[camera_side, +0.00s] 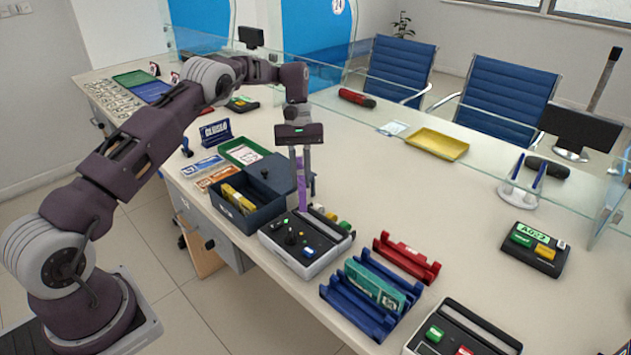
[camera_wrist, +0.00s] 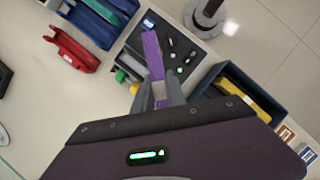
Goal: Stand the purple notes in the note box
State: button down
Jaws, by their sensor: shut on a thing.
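My gripper (camera_side: 301,170) points down and is shut on the purple notes (camera_side: 301,195), a narrow upright strip in the side view. In the wrist view the gripper (camera_wrist: 157,92) has its fingers at one end of the purple notes (camera_wrist: 152,52). The note box (camera_side: 238,219) is dark blue, open, with yellow notes inside, left of my gripper. In the wrist view the box (camera_wrist: 275,95) is to the right of the notes.
The grey tray (camera_side: 310,268) with small dark items is beside the box. Blue racks (camera_side: 345,305) hold a teal bundle (camera_side: 375,288), with a red rack (camera_side: 405,260) behind. A yellow tray (camera_side: 437,145) is farther back. The counter's middle is clear.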

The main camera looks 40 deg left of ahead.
jog(key=s+a+f+m+t+y, duration=0.1)
jog(key=a+m+y, duration=0.3)
jog(key=a+m, duration=0.4)
jog(key=s+a+f+m+t+y, duration=0.1)
jog(key=a+f+m+y, duration=0.2)
jog(key=a+m, duration=0.6)
jog(key=shift+s+a+f+m+t+y, duration=0.15)
jog(key=shift+s+a+m+t+y, duration=0.2)
jog(key=shift+m, duration=5.25)
jog(key=shift+f, duration=0.15)
jog(key=shift+f, duration=2.7)
jog(key=shift+r, duration=0.1)
jog(key=shift+r, duration=1.95)
